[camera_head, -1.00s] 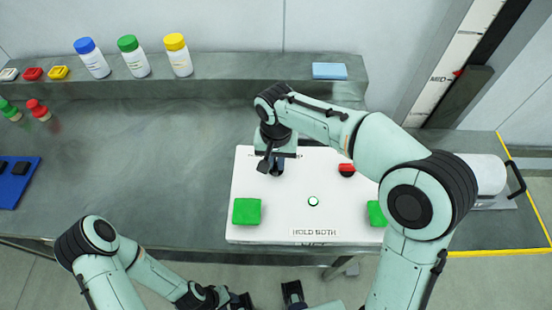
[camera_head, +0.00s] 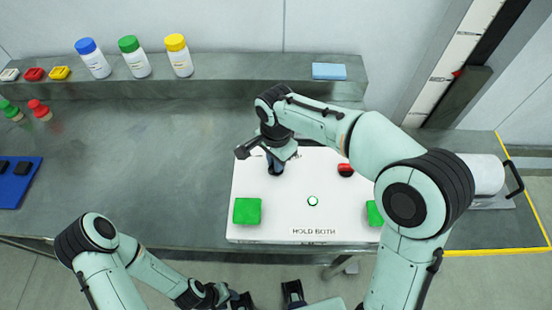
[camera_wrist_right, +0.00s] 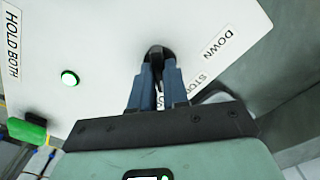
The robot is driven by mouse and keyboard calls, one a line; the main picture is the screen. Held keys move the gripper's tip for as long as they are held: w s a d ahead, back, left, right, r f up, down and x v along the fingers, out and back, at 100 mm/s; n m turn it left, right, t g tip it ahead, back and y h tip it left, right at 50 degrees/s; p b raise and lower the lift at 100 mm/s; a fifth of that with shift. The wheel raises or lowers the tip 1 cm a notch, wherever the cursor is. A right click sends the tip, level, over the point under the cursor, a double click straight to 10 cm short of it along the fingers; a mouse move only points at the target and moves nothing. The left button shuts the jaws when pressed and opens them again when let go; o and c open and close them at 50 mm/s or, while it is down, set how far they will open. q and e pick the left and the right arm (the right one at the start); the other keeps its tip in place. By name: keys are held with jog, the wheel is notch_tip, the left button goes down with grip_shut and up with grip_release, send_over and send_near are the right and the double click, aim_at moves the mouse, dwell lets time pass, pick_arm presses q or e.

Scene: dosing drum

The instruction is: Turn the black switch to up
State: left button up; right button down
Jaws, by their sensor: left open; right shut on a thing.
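The black switch (camera_wrist_right: 159,52) is on the white panel (camera_wrist_right: 95,25), beside the "DOWN" label (camera_wrist_right: 216,41) and a partly hidden "STOP" label (camera_wrist_right: 197,81). My right gripper (camera_wrist_right: 160,65) is shut on the switch, its two blue-grey fingers on either side of it. In the head view my right gripper (camera_head: 275,168) reaches down onto the upper left of the panel and mostly hides the switch. The "UP" label cannot be made out. My left gripper (camera_head: 268,299) is open and empty at the bottom edge, in front of the table.
The panel also carries green pads (camera_head: 247,211), a red-topped black knob (camera_head: 345,170), a lit round button (camera_head: 312,201) and a "HOLD BOTH" label (camera_head: 313,231).

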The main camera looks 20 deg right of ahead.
dwell(0.6)
jog(key=c, duration=1.1)
grip_release()
jog(key=shift+r, duration=0.1)
pick_arm(q)
jog(key=r+p, duration=0.1)
jog(key=w+r+p, duration=0.1)
jog(key=shift+w+r, duration=0.2)
jog(key=shift+r, duration=0.15)
pick_arm(e)
notch_tip(320, 180, up, 13)
jog(key=shift+r, duration=0.1)
